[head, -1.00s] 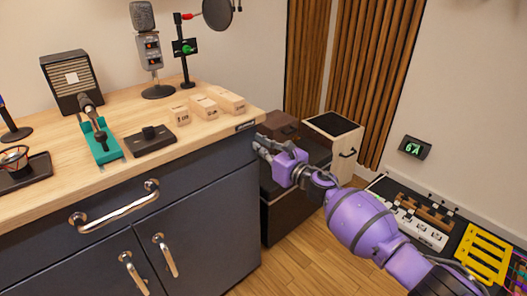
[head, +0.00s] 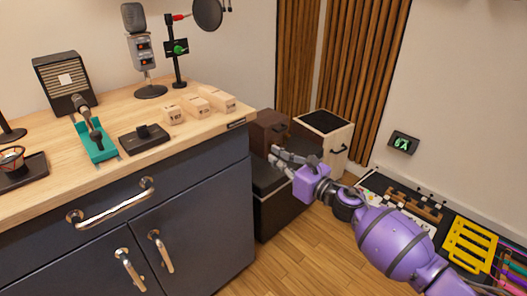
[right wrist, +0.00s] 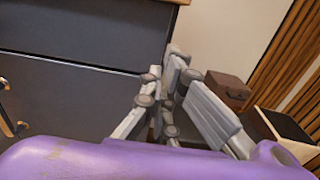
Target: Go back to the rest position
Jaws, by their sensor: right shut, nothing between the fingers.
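My right gripper (head: 276,155) is at the end of the purple arm in the head view. It hangs in the air just right of the cabinet's right end, in front of the dark boxes. Its fingers are shut and empty; they also show in the right wrist view (right wrist: 178,62), close together. The gripper appears clear of the cabinet (head: 205,205). My left gripper is not in view.
The wooden cabinet top (head: 95,187) holds a microphone (head: 135,30), small wooden blocks (head: 197,105), a teal holder (head: 96,145) and a small speaker (head: 65,82). Right stand a white box (head: 338,135), a mixer panel (head: 400,200) and a yellow rack (head: 468,245).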

